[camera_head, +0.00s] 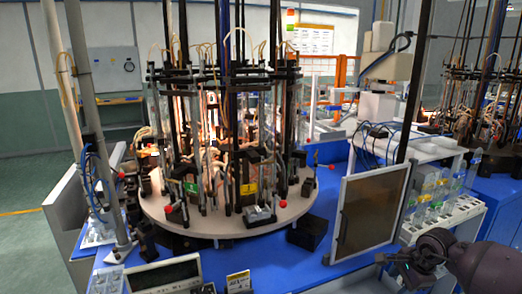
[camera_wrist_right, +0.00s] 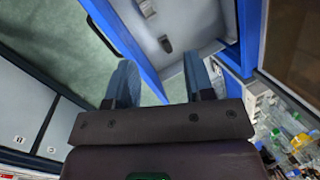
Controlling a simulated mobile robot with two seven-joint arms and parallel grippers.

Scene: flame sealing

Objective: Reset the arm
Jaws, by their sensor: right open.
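My right arm comes in at the lower right of the head view. Its dark gripper (camera_head: 408,264) is near the front edge of the blue table, just below the white rack of glass bottles. In the right wrist view the right gripper (camera_wrist_right: 160,82) shows two blue-grey fingers spread apart. Nothing is between them; green floor and a blue table edge show beyond. My left arm and gripper are not in view.
A round turntable (camera_head: 240,222) with rods and red knobs stands on the blue table (camera_head: 320,242). A framed dark panel (camera_head: 368,212) stands left of the bottle rack (camera_head: 446,212). A display box (camera_head: 163,276) is in front. Bottles (camera_wrist_right: 292,140) lie right of the gripper.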

